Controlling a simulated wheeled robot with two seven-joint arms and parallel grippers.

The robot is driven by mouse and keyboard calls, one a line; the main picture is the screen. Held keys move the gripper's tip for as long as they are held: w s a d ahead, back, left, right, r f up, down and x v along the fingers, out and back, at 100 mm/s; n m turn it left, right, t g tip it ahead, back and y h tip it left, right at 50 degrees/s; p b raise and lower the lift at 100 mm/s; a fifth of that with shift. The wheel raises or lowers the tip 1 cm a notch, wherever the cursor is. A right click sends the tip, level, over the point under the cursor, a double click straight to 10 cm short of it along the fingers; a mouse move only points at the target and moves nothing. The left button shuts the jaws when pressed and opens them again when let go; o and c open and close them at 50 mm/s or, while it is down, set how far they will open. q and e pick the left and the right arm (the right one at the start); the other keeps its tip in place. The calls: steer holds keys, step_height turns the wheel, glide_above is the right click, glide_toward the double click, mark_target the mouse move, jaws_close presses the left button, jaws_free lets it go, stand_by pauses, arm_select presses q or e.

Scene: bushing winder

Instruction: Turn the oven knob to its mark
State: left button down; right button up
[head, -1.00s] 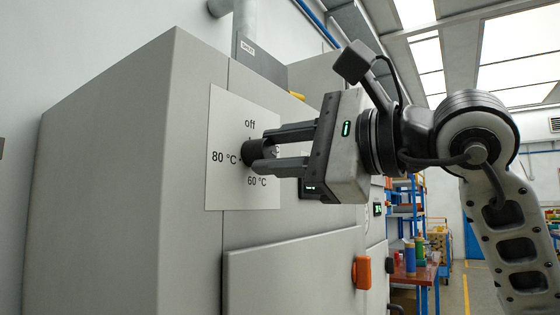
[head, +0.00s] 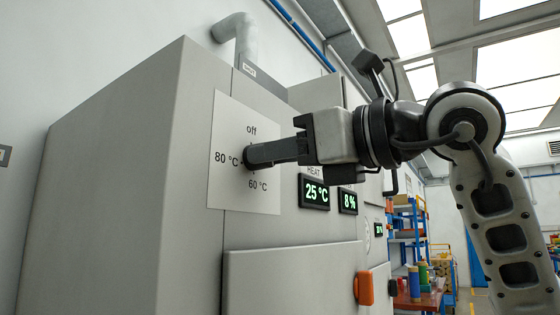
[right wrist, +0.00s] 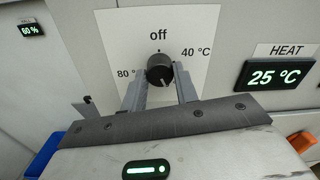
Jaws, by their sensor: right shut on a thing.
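The dark round oven knob (right wrist: 159,68) sits on a white dial plate (right wrist: 120,25) marked off, 40 °C, 60 °C and 80 °C. In the right wrist view a pale line shows on the knob's lower part, pointing down and slightly right; the 60 °C label is hidden there. My right gripper (right wrist: 161,85) is shut on the knob, one finger on each side. In the head view the right gripper (head: 258,155) covers most of the knob, and one finger hides the other. My left gripper is not in view.
The grey oven cabinet (head: 110,180) fills the left and middle. A display under HEAT (head: 314,193) reads 25 °C, beside one reading 8 % (head: 348,201). An orange handle (head: 364,288) sticks out below. Shelves and a red table with bottles stand behind at right.

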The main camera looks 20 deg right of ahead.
arm_select(q)
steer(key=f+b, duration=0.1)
steer(key=b, duration=0.1)
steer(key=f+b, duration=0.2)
steer(key=b, duration=0.1)
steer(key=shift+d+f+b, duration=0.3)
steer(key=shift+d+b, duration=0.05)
arm_select(e)
steer(key=m, duration=1.6)
steer(key=shift+g, duration=0.4)
steer(key=o, duration=1)
steer(key=shift+c, duration=0.2)
